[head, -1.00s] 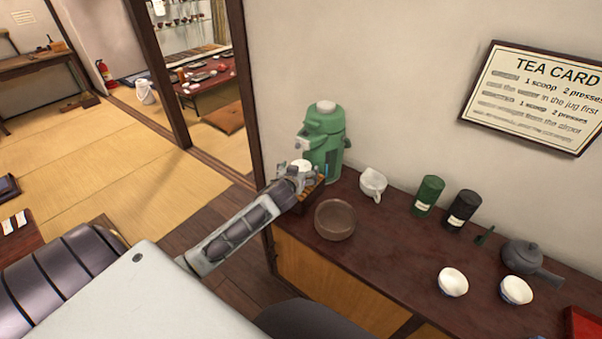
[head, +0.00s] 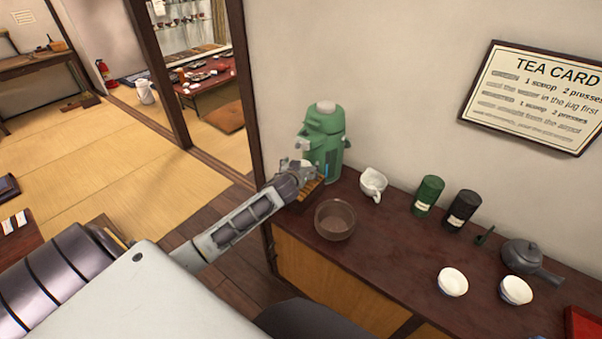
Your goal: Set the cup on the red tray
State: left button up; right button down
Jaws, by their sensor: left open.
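My left gripper (head: 302,172) is open at the front of the green airpot (head: 325,140), above the slatted wooden stand (head: 312,187). A pale shape shows at its fingers; I cannot tell whether it is a cup or part of the gripper. Two white cups stand apart on the dark counter, one (head: 453,282) left of the other (head: 516,290). The red tray (head: 583,324) shows only in part at the lower right edge, to the right of both cups. My right gripper is not in view.
A brown bowl (head: 334,220) stands just right of my left gripper. A white jug (head: 373,184), green canister (head: 428,195), black canister (head: 461,210) and dark teapot (head: 522,257) line the back. The counter (head: 395,250) is clear between the bowl and cups.

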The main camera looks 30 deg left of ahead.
pick_arm(q)
jog(key=shift+c, duration=0.4)
jog(key=c, duration=1.2)
jog(key=shift+r, duration=0.15)
